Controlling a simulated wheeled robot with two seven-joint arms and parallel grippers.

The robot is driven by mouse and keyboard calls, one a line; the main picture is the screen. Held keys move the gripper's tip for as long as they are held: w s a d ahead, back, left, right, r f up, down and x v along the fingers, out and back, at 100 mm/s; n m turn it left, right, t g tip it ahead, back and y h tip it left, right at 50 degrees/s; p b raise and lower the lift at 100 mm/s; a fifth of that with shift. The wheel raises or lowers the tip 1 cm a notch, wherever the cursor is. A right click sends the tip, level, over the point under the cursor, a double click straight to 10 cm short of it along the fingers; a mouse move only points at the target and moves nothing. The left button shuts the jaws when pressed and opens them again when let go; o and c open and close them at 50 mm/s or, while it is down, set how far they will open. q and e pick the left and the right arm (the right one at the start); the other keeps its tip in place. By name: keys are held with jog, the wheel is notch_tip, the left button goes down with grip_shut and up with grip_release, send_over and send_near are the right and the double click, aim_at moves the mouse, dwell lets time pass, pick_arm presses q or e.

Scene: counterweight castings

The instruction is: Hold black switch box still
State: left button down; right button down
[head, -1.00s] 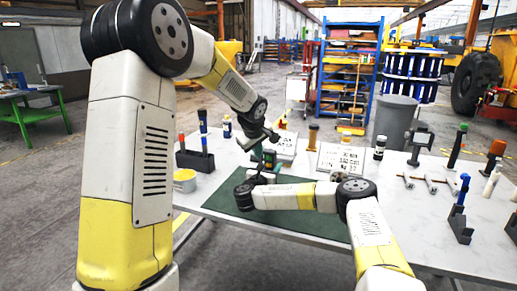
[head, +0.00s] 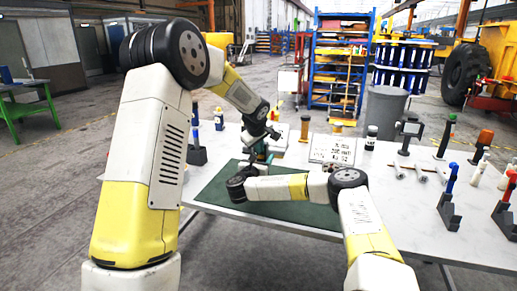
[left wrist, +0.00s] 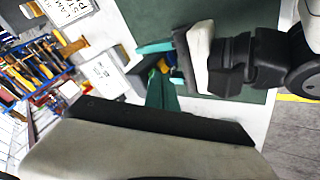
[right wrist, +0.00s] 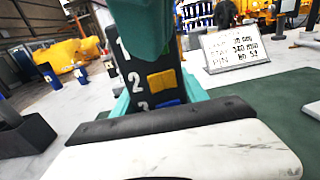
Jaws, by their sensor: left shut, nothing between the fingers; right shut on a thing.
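The black switch box (right wrist: 140,72) stands close up in the right wrist view, its face marked 1, 2, 3, with a yellow and a blue switch. My right gripper (right wrist: 160,100) is shut on it, a teal finger at each side. In the left wrist view the box (left wrist: 164,64) is partly hidden between the right gripper's fingers. My left gripper (left wrist: 161,78) is shut and empty, its teal fingertips close to the box; I cannot tell whether they touch it. In the head view the left gripper (head: 262,150) is above the mat and the box is mostly hidden.
A green mat (head: 300,212) lies on the pale table (head: 395,215). A white sign (head: 332,150) stands behind the grippers. Tools and stands, including a black holder with a blue handle (head: 449,205), stand to the right. A grey bin (head: 386,110) is behind the table.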

pick_arm(q)
jog(key=n+y, duration=0.1)
jog(key=d+n+y, duration=0.1)
jog(key=n, duration=0.1)
jog(key=shift+w+d, duration=0.1)
jog(key=shift+w, duration=0.25)
jog(key=shift+f, duration=0.1)
